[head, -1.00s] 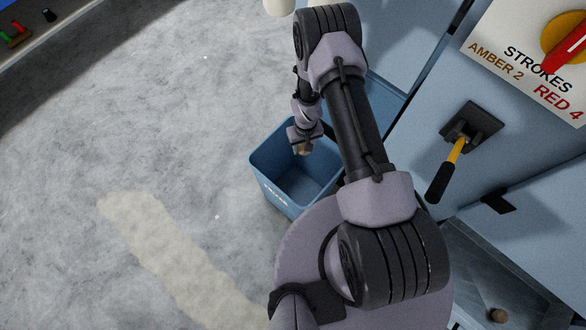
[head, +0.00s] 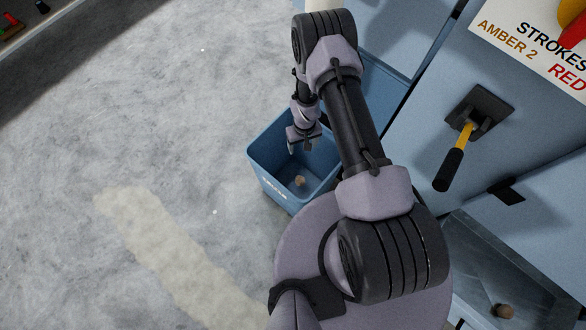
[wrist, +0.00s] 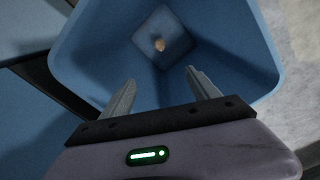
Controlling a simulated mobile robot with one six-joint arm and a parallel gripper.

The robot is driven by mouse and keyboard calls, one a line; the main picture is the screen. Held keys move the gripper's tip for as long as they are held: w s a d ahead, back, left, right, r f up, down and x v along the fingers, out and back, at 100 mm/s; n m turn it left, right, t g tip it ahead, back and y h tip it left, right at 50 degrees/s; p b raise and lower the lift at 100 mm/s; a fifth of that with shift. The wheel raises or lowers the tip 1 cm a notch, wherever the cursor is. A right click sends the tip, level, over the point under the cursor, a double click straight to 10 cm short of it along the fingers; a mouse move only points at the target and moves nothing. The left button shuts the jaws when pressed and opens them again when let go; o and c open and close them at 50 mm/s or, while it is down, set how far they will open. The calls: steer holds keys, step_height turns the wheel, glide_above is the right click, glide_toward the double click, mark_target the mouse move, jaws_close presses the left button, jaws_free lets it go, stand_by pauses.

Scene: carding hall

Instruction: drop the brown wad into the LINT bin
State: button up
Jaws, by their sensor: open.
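The brown wad (head: 299,181) lies inside the blue bin (head: 270,170), on or near its floor. The bin has pale lettering on its front, too small to read surely. In the wrist view the wad (wrist: 160,45) shows at the bottom of the bin (wrist: 90,50), apart from my fingers. My gripper (head: 301,148) is over the bin's opening, pointing down. In the wrist view my gripper (wrist: 160,90) has its two fingers spread with nothing between them.
A second brown lump (head: 504,311) lies in a grey metal tray (head: 485,265) at lower right. A lever with a black grip (head: 449,168) sticks out from the blue machine (head: 420,110), below a STROKES sign (head: 520,38). Open floor (head: 130,120) lies to the left.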

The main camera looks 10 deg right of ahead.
step_height(320, 180, up, 18)
steer(key=p, duration=0.6)
steer(key=shift+f, duration=0.25)
steer(key=shift+s+f, duration=0.1)
